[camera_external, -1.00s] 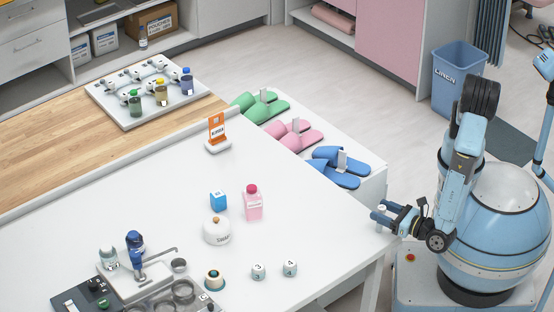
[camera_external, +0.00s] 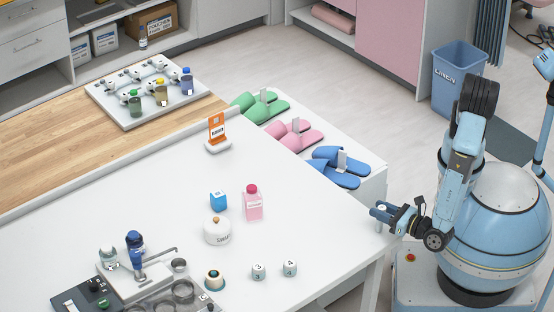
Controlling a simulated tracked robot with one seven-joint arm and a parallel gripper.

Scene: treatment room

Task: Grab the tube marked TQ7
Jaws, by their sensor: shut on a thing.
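My gripper (camera_external: 379,212) is at the right edge of the white table, with its fingers pointing left. It is shut on a small pale upright tube (camera_external: 380,226). The fingers hide the upper middle of the tube. Any marking on it is too small to read, so I cannot tell whether it says TQ7. I cannot tell whether its foot touches the tabletop.
The white table (camera_external: 130,200) is clear around the gripper. Slippers (camera_external: 336,172) lie behind on a white surface.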

